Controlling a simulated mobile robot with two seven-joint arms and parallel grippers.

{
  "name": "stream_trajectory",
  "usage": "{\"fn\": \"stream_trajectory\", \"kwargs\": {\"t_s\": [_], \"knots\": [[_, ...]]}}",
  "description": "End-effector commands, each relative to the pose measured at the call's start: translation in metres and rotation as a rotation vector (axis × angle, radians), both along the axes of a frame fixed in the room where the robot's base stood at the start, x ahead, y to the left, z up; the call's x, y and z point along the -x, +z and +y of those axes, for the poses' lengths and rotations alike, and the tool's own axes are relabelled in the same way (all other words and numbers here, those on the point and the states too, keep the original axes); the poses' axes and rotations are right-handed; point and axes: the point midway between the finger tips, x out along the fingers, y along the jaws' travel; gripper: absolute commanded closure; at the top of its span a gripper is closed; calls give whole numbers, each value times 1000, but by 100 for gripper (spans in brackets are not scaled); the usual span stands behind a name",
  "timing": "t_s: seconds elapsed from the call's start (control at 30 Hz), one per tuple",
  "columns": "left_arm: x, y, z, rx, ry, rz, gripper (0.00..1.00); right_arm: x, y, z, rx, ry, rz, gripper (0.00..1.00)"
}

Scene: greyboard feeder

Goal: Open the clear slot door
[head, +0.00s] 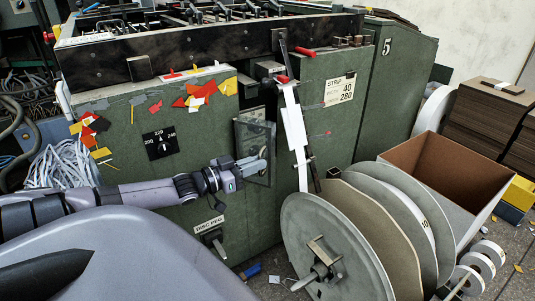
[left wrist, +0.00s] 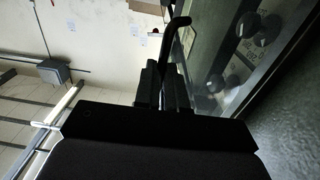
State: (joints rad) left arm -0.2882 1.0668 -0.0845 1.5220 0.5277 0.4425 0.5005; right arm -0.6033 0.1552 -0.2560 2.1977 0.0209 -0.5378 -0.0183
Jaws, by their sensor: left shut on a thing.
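The clear slot door (head: 256,134) is a see-through grey panel in a frame on the front of the green machine, right of the black dial. In the left wrist view its clear pane (left wrist: 230,70) fills the right side, with round dark shapes showing through. My left gripper (head: 257,165) reaches in from the left to the lower part of the door. Its fingers (left wrist: 163,88) are shut on a dark bent door handle (left wrist: 180,32), which sticks out past the fingertips. How far the door stands open is hard to tell. My right gripper is out of view.
The green machine (head: 335,120) stands behind the door. A white strip (head: 293,125) and dark upright bar are just right of the door. Large grey reels (head: 335,245) and a cardboard box (head: 435,165) stand at the right.

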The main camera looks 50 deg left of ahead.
Motion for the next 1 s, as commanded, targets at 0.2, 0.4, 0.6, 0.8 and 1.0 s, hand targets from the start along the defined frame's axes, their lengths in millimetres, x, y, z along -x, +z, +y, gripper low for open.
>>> {"fn": "stream_trajectory", "kwargs": {"t_s": [0.2,0.4,0.6,0.8,1.0], "knots": [[15,6,21,-9,-120,-2,100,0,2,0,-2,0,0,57],[31,7,28,-1,-191,-3,100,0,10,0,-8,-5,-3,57],[42,8,39,-5,-186,-2,100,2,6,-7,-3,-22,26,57],[48,8,47,-6,-186,-5,100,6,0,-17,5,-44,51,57],[51,7,51,-8,-187,-6,100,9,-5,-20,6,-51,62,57]]}}
